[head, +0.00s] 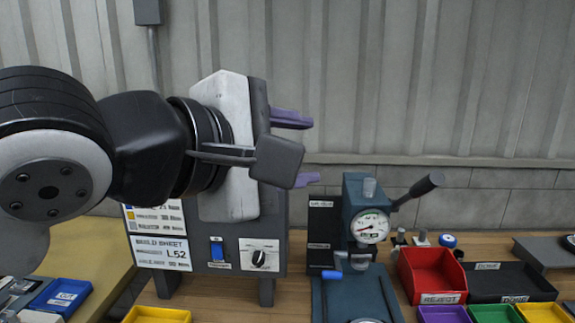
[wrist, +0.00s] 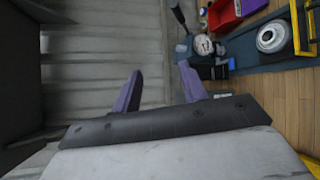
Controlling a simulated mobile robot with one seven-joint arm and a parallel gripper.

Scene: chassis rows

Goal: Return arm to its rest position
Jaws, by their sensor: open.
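My gripper (head: 301,150) is raised in front of the wall in the head view, above the workbench (head: 225,303), with its purple fingers pointing right. In the wrist view my gripper (wrist: 158,88) shows its two purple fingers spread apart with nothing between them. My arm reaches in from the left of the head view. It hides part of a sign panel and the wall behind it.
A blue press with a gauge (head: 370,226) and a black-knobbed lever (head: 418,192) stands right of and below my gripper. A red bin (head: 432,274), a black tray (head: 507,282) and yellow bins (head: 157,315) are on the bench. A build-sheet panel (head: 163,253) stands below my arm.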

